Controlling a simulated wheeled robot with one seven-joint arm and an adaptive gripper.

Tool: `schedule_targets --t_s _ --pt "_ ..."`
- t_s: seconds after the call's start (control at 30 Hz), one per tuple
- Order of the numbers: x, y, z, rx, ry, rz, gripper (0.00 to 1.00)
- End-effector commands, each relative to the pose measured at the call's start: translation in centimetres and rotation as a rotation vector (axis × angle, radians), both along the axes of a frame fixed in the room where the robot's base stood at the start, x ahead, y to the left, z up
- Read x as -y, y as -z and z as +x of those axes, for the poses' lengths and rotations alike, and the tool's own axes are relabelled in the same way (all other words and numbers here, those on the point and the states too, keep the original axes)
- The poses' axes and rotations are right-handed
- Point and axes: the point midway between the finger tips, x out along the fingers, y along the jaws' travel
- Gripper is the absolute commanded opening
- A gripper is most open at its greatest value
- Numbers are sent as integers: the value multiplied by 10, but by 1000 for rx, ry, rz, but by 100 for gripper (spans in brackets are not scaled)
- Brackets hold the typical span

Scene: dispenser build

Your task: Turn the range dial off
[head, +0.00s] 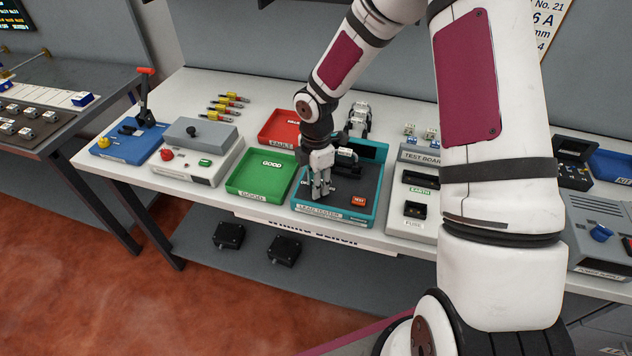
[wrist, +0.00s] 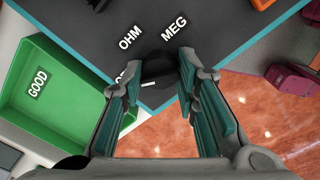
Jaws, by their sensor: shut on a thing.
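The lead tester (head: 360,213) is a teal-edged box with a dark top, on the white bench in the head view. Its dark top also fills the upper wrist view (wrist: 95,25). The range dial (wrist: 159,66) is a round black knob near the tester's corner. The labels OHM and MEG are readable beside it; a third label at its left is mostly hidden by a finger. My gripper (wrist: 160,72) points down with its fingers on both sides of the dial, shut on it. In the head view my gripper (head: 322,188) hides the dial.
A green GOOD tray (head: 262,176) stands close at the tester's left, with a red FAULT tray (head: 282,128) behind it. An orange button (head: 359,201) is on the tester's front right. The EARTH and FUSE unit (head: 410,205) stands at its right.

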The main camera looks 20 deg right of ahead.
Motion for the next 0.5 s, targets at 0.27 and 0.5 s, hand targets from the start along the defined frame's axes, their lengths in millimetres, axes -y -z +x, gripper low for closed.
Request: schedule_targets --t_s 0.27,0.5 --pt "0 0 0 -1 -1 0 48" --pt "0 0 0 0 0 0 48"
